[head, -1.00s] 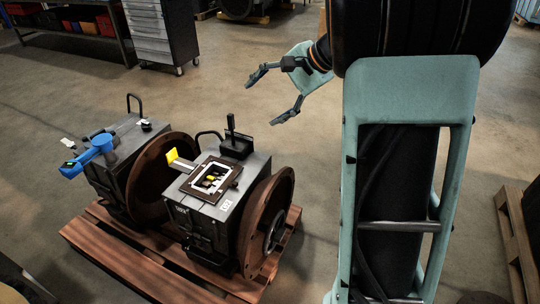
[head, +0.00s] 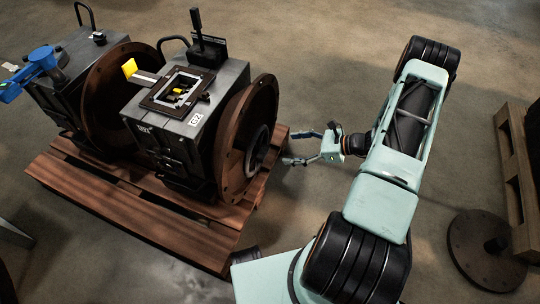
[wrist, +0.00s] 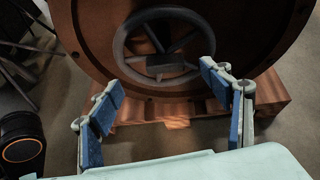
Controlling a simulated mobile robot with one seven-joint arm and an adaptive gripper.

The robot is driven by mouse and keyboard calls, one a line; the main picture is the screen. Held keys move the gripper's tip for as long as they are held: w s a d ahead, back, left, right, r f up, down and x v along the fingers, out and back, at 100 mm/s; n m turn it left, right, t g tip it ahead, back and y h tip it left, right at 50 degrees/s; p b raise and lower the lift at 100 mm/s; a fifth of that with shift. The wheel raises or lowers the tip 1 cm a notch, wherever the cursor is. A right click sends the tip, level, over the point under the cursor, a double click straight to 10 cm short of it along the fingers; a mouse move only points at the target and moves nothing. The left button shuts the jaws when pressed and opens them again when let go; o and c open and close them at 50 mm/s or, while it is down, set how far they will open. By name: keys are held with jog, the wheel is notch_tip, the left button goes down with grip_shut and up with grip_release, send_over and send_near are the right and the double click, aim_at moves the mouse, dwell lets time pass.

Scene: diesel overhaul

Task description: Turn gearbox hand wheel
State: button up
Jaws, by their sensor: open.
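Two dark gearboxes stand side by side on a wooden pallet (head: 120,205). The nearer gearbox (head: 200,112) has a large rusty brown flange (head: 228,165) on its right face. In the wrist view, a grey spoked hand wheel (wrist: 128,40) sits inside the round opening of that flange (wrist: 90,50). In the head view the hand wheel (head: 260,146) shows edge-on, mostly in shadow. My gripper (head: 287,147) is open and empty, to the right of the flange and facing it. In the wrist view, the blue-padded fingers of my gripper (wrist: 162,95) are spread below and before the wheel, apparently apart from it.
The farther gearbox carries a blue tool (head: 30,72) on top. A round brown plate (head: 485,245) lies on the floor at right, beside another pallet (head: 520,165).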

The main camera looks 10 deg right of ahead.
aim_at(267, 153)
jog(key=shift+m+t, duration=0.6)
jog(key=shift+m, duration=0.3)
jog(key=f+b+x, duration=0.1)
jog(key=x, duration=0.7)
jog(key=s+f+b+x, duration=0.1)
jog(key=x, duration=0.3)
jog(key=shift+d+f+b, duration=0.3)
jog(key=shift+d+b, duration=0.05)
jog(key=shift+c, duration=0.5)
jog(key=shift+s, duration=0.1)
jog(key=c, duration=1.6)
